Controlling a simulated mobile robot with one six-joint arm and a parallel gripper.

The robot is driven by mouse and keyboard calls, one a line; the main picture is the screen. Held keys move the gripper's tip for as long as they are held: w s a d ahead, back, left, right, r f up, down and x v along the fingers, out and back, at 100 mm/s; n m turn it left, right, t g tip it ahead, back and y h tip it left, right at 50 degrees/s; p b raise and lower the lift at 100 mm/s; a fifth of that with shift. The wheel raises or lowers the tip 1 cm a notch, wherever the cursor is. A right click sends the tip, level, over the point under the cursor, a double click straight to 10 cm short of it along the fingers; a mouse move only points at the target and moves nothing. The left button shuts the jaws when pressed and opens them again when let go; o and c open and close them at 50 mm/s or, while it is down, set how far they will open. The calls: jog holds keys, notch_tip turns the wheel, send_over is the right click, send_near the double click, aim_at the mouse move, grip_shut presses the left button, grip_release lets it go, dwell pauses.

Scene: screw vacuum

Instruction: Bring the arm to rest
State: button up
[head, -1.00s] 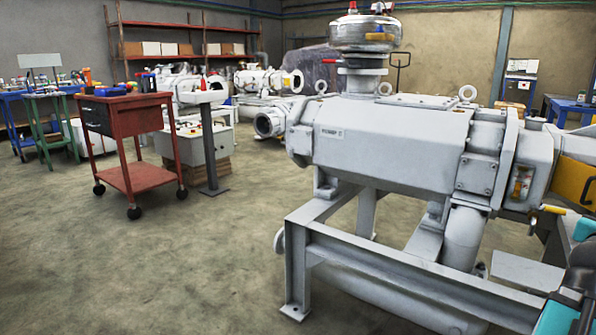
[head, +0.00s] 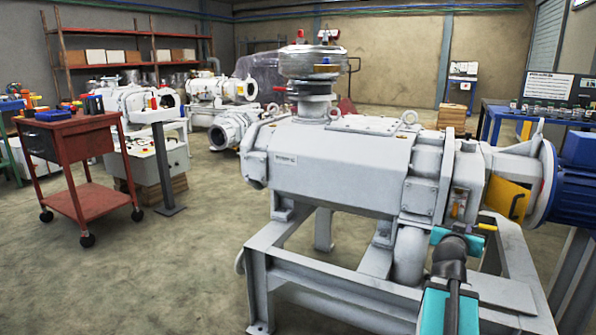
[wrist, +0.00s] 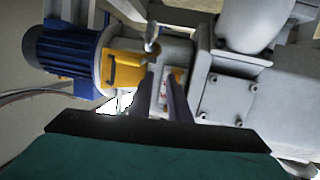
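The grey screw vacuum pump (head: 335,160) stands on its grey frame (head: 258,290) in the middle of the head view. My arm rises from the bottom right in front of the pump's right end, its teal links partly covering it. My gripper (wrist: 161,80) shows in the wrist view as two dark fingers with a gap between them, and nothing is seen held. The small sight-glass plate (wrist: 166,88) of the pump shows in line with this gap. Whether the fingers touch the pump is unclear. In the head view I cannot make out the fingers.
The blue motor (head: 578,185) and yellow bracket (head: 506,197) sit at the pump's right end, close to my arm. A red wheeled cart (head: 72,150) stands at left, beside a grey post stand (head: 165,165). The floor at front left is clear.

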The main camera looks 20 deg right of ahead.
jog(key=w+a+f+n+y+p, duration=0.25)
jog(key=w+a+f+p, duration=0.3)
jog(key=a, duration=0.35)
jog(key=w+a+f+n+y+p, duration=0.1)
jog(key=w+a+f+y+p, duration=0.2)
jog(key=w+a+f+p, duration=0.45)
jog(key=s+a+f+n+g+y+p, duration=0.15)
jog(key=a+f+p, duration=0.25)
jog(key=a, duration=0.6)
jog(key=s+a+f+n+g+y+p, duration=0.15)
jog(key=a+f+p, duration=0.25)
jog(key=a, duration=0.5)
jog(key=s+a+f+n+g+y+p, duration=0.1)
jog(key=s+a+f+g+y+p, duration=0.2)
jog(key=s+a, duration=0.4)
jog(key=s+a+f+n+g+p, duration=0.1)
jog(key=s+a+f+p, duration=0.4)
jog(key=a, duration=0.3)
jog(key=s+a+n+g+y+p, duration=0.1)
jog(key=s+a+g+p, duration=0.1)
jog(key=s, duration=0.8)
jog(key=s+a+n+g+y+p, duration=0.1)
jog(key=s+a+g, duration=0.3)
jog(key=s, duration=0.6)
jog(key=shift+s+a+f+n+g+p, duration=0.15)
jog(key=shift+a+n+g+p, duration=0.25)
jog(key=shift+a, duration=0.65)
